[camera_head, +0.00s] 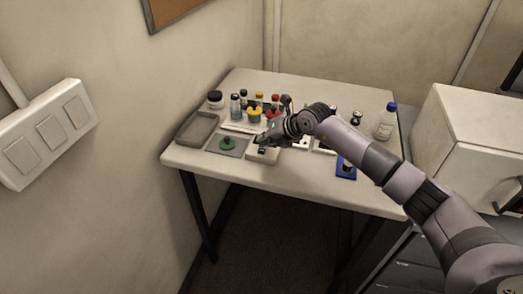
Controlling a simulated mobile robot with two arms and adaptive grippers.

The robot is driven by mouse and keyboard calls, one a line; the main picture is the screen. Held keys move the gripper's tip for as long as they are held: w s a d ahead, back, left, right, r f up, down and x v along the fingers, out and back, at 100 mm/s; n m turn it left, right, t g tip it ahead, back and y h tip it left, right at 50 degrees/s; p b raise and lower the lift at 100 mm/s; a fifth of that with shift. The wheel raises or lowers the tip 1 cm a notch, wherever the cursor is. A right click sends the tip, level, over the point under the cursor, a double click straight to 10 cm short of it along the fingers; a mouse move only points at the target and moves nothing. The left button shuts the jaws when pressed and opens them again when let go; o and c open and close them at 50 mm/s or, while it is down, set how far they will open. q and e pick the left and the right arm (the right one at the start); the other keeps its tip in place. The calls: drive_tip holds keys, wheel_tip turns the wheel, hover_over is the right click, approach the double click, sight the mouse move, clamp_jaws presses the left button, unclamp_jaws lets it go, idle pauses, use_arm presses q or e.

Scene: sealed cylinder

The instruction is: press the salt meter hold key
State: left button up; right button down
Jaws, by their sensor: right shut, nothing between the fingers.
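The salt meter seems to be the small pale box with a dark display (262,151) near the front middle of the white table; its keys are too small to make out. My right arm reaches in from the lower right across the table. My right gripper (264,138) is shut and empty, with its fingers pointing down at or just above the pale box. I cannot tell whether the fingertips touch it. The wrist hides part of the things behind it. My left gripper is not in view.
A grey tray (197,128) and a grey plate with a green knob (227,143) lie to the left. Several bottles with coloured caps stand behind. A blue-capped bottle (386,122) stands at the right, and a blue item (346,168) lies near the front edge. The table's front left is clear.

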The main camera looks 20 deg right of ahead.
sight(264, 149)
drive_tip(key=shift+f, duration=0.1)
drive_tip(key=shift+f+b, duration=0.3)
drive_tip(key=shift+f, duration=0.05)
drive_tip(key=shift+f, duration=0.4)
idle(0.8)
drive_tip(key=shift+r, duration=0.15)
drive_tip(key=shift+r+p, duration=0.35)
drive_tip(key=shift+r, duration=0.35)
drive_tip(key=shift+r, duration=0.1)
wheel_tip(264, 149, up, 5)
drive_tip(key=p, duration=0.3)
idle(0.4)
